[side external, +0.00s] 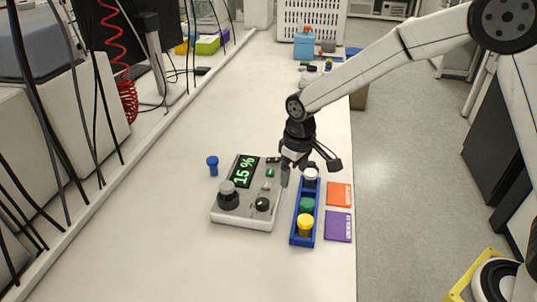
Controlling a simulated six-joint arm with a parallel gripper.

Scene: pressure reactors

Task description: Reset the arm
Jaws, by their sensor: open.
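My gripper (309,172) hangs over the far end of the blue rack, with its two dark fingers spread apart. A white-capped vial (310,173) in the rack lies beneath or between the fingers; I cannot tell whether they touch it. The blue rack (294,238) also holds a green-capped vial (307,204) and a yellow-capped vial (305,222) nearer the camera. Left of it stands a grey-white reactor device (240,218) with dark knobs and a display (243,171) reading 15 %.
A blue peg-like piece (212,165) stands left of the device. An orange pad (339,194) and a purple pad (338,226) lie right of the rack near the bench edge. Bottles and a white crate (311,18) are at the back. The near bench (220,270) is clear.

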